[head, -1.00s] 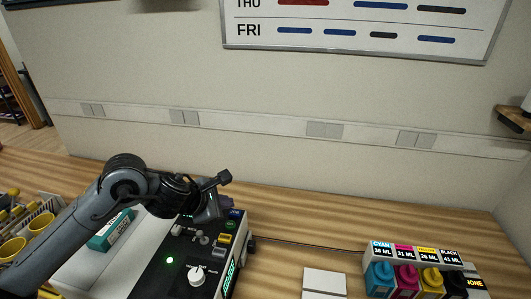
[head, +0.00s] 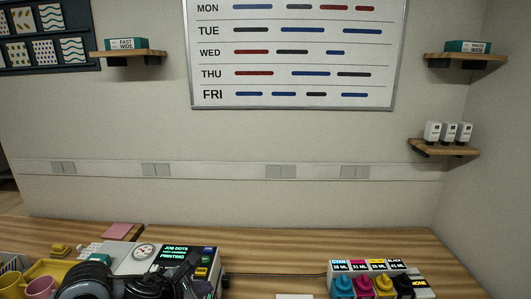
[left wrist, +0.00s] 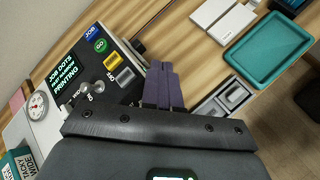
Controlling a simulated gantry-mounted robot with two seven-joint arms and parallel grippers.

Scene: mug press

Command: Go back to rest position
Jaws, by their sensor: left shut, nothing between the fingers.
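My left gripper (left wrist: 161,72) shows in the left wrist view with its two purple fingers pressed together and nothing between them. It is over the right side of the press machine (left wrist: 104,50), beside the machine's green GO and blue JOB buttons. I cannot tell whether it touches the machine. In the head view my left arm covers the front of the machine (head: 150,257) at the bottom edge. The machine's screen (head: 180,256) is lit and reads "JOB DOTS" and "PRINTING". My right gripper is not in either view.
Ink bottles (head: 361,283) stand at the front right of the wooden table. Yellow and pink mugs (head: 40,287) are at the far left. A teal tray (left wrist: 268,47) and a white block (left wrist: 230,26) lie beyond the fingers. Table between machine and ink is mostly clear.

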